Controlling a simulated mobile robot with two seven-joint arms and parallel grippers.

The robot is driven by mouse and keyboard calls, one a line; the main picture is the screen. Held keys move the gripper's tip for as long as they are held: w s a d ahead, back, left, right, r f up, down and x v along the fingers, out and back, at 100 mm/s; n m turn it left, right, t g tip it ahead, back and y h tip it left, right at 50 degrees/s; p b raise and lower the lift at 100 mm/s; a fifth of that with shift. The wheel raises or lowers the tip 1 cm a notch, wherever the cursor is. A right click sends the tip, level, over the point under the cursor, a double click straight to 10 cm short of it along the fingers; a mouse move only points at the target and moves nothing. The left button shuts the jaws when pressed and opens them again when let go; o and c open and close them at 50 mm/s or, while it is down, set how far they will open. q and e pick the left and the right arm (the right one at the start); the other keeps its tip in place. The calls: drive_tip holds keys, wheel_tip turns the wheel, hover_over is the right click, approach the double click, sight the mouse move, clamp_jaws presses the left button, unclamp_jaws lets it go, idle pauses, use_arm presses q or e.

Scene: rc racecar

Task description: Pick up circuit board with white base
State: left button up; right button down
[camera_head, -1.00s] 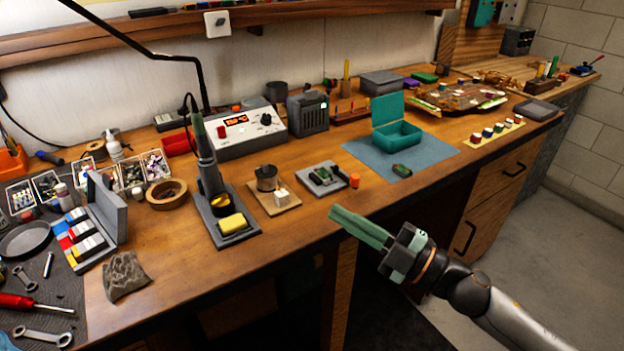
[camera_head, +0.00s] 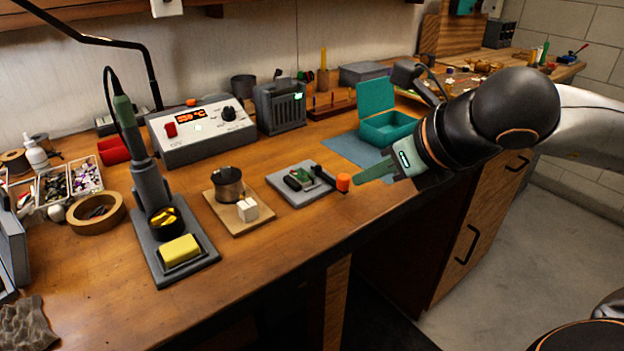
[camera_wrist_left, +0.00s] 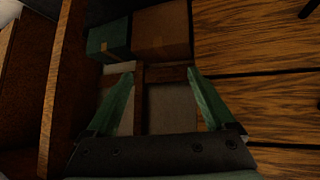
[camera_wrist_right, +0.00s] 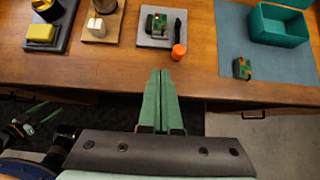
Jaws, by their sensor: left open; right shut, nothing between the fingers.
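A small green circuit board (camera_head: 300,178) lies on a pale grey square base (camera_head: 290,195) near the front of the bench. The board (camera_wrist_right: 157,22) and base (camera_wrist_right: 146,41) also show at the top of the right wrist view. A second small green board (camera_wrist_right: 242,68) lies on a blue mat; my right arm hides it in the head view. My right gripper (camera_head: 358,181) is shut and empty, its tips just right of an orange cap by the base. It shows in the right wrist view (camera_wrist_right: 160,74).
A wood block with a tin (camera_head: 228,182) and the soldering iron stand (camera_head: 150,240) are left. A teal box (camera_head: 388,128) is open behind. The front bench edge is clear.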

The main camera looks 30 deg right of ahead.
sight(310, 185)
drive_tip(key=p+x, duration=0.4)
drive_tip(key=p, duration=0.1)
drive_tip(key=shift+w+a+f, duration=0.15)
drive_tip(key=shift+a, duration=0.05)
drive_tip(key=x, duration=0.5)
drive_tip(key=shift+f, duration=0.15)
drive_tip(key=shift+w+p, duration=0.45)
drive_tip(key=shift+w, duration=0.15)
drive_tip(key=shift+w+a+p, duration=0.15)
drive_tip(key=shift+w+p, duration=0.25)
drive_tip(key=shift+w, duration=0.95)
